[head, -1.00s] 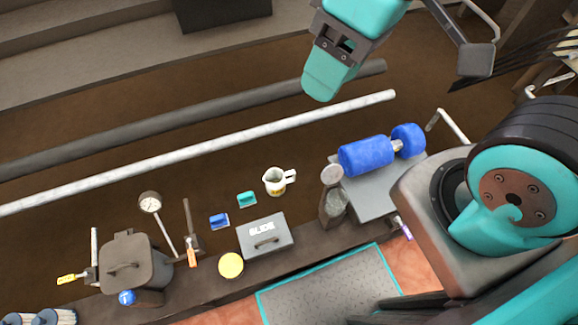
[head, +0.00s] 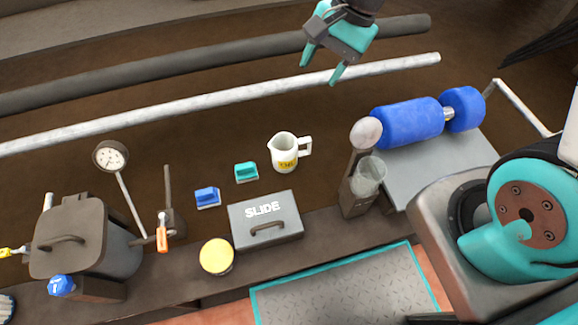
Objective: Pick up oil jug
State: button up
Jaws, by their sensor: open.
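The oil jug (head: 283,153) is a small white pitcher with a yellow label and a handle on its right side. It stands upright on the brown surface behind the grey SLIDE box. My gripper (head: 321,76) is teal with two fingers spread apart and pointing down. It is empty and appears above and slightly right of the jug in the head view, clearly apart from it.
The grey SLIDE box (head: 265,221) is in front of the jug. Blue (head: 207,197) and teal (head: 246,172) blocks lie to its left. A clear cup (head: 368,178) and a blue roller (head: 407,122) stand to its right. A long white pipe (head: 215,105) runs behind.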

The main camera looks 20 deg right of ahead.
aim_at(307, 152)
jog(key=w+f+m+b, duration=0.2)
jog(key=f+b, duration=0.4)
jog(key=f, duration=0.5)
jog(key=w+f+m+b, duration=0.2)
jog(key=f+m+b, duration=0.2)
jog(key=f, duration=0.7)
jog(key=w+d+f+m+b, duration=0.1)
jog(key=w+f+m+b, duration=0.1)
jog(key=f+b, duration=0.6)
notch_tip(307, 152, down, 4)
jog(key=shift+r+m, duration=0.1)
jog(key=shift+m, duration=0.6)
jog(key=shift+r, duration=0.1)
grip_shut()
